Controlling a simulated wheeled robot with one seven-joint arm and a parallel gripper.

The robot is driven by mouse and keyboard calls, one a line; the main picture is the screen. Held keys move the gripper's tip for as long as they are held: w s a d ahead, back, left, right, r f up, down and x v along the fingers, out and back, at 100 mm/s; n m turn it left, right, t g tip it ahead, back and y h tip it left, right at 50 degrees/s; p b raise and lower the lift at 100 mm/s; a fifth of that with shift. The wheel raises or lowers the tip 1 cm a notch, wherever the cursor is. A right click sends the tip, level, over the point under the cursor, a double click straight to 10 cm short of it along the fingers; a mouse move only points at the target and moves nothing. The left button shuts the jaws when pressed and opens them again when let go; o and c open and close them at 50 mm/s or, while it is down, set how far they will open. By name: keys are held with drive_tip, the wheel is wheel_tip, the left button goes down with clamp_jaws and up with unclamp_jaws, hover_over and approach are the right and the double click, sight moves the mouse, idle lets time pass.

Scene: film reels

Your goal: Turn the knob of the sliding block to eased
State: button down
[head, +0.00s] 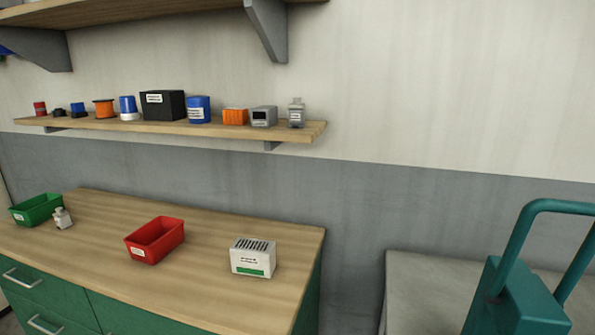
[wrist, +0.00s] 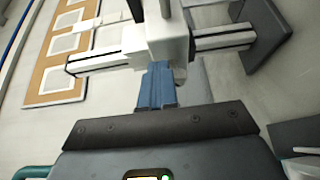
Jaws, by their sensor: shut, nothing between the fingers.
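In the wrist view, my gripper (wrist: 160,88) shows as a pair of blue fingers close together, reaching up from a dark bar. They are shut and empty. Past their tips is a white block (wrist: 168,42) on a slotted white rail (wrist: 95,62), which ends at the right in a dark grey plate (wrist: 265,38). I cannot tell whether this is the sliding block or whether the tips touch it. I cannot make out a knob or an eased mark. The head view shows neither my gripper nor a sliding block that I can identify.
In the head view, a wooden counter (head: 205,285) holds a green bin (head: 36,209), a red bin (head: 155,240) and a white labelled box (head: 253,257). A wall shelf (head: 290,131) carries several small items. A teal frame (head: 515,293) stands at the right.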

drive_tip(key=shift+s, duration=0.15)
drive_tip(key=w+a, duration=0.1)
drive_tip(key=a, duration=0.5)
drive_tip(key=shift+w, duration=0.15)
idle(0.3)
drive_tip(key=shift+a, duration=0.1)
